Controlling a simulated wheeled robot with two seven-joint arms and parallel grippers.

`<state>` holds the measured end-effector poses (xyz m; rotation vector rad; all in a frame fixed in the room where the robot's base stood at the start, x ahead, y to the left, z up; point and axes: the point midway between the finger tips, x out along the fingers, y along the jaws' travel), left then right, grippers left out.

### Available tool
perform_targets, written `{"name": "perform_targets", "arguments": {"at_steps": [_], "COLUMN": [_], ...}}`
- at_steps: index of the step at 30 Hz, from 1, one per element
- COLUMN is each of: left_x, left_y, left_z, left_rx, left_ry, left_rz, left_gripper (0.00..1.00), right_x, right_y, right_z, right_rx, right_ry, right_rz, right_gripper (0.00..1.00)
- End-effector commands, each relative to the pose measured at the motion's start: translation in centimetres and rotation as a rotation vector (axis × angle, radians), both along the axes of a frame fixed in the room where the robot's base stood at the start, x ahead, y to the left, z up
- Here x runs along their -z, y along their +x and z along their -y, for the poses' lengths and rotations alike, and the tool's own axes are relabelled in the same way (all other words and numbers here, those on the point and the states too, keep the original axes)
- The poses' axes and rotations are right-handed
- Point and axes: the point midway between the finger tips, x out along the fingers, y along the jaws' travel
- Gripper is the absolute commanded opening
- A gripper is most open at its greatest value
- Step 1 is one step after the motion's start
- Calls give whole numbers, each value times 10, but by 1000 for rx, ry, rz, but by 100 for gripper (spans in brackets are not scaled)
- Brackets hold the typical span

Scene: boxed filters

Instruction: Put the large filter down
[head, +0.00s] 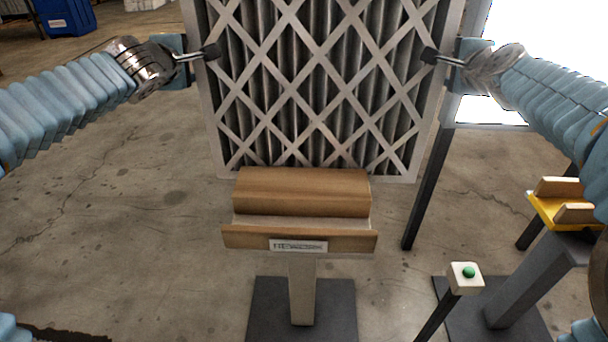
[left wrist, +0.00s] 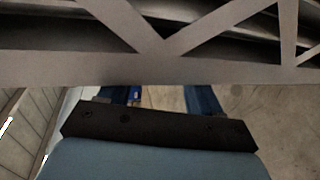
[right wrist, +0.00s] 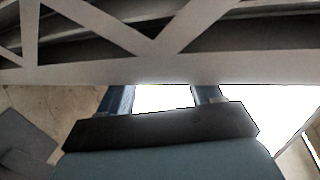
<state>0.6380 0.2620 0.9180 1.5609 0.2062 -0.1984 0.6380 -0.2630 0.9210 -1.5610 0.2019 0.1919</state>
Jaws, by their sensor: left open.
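The large filter (head: 318,80) stands upright in the head view, with a grey lattice face and dark pleats. Its lower edge lies behind the wooden cradle (head: 300,205) of a labelled stand; I cannot tell what its bottom rests on. My left gripper (head: 212,52) is open at the filter's left side, one black fingertip in front of its frame. My right gripper (head: 430,55) is at the right side in the same way, its fingers apart. The filter's frame also crosses the left wrist view (left wrist: 60,68) and the right wrist view (right wrist: 240,68). The far fingers are hidden.
A yellow holder with wooden blocks (head: 560,210) stands at the right. A post with a green button (head: 468,272) is in front of it. A bright white panel (head: 520,35) is at the back right, and a blue bin (head: 66,16) at the back left. The floor at left is clear.

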Motion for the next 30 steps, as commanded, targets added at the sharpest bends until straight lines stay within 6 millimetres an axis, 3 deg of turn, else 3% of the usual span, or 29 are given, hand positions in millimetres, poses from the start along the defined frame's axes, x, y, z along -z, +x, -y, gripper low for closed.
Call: {"name": "perform_targets", "arguments": {"at_steps": [1, 12, 18, 23, 29, 30], "left_x": [-2, -3, -3, -3, -3, -3], "left_y": [0, 0, 0, 0, 0, 0], "left_z": [8, -23, -28, -29, -29, -29], "left_rx": [22, 11, 8, 7, 6, 6], "left_ry": [-4, -1, -1, -1, -1, -1], "left_rz": [5, 5, 7, 7, 6, 6], "left_gripper": [64, 64, 89, 89, 89, 89], "right_x": [-1, -1, -1, -1, -1, -1], "right_y": [0, 0, 0, 0, 0, 0], "right_z": [-9, 22, 27, 28, 28, 28], "right_rx": [-21, -12, -10, -8, -7, -7], "right_ry": [2, 1, 0, 0, 0, 0], "right_rz": [-2, 0, 1, 1, 2, 2], "right_gripper": [64, 64, 64, 64, 89, 89]}}
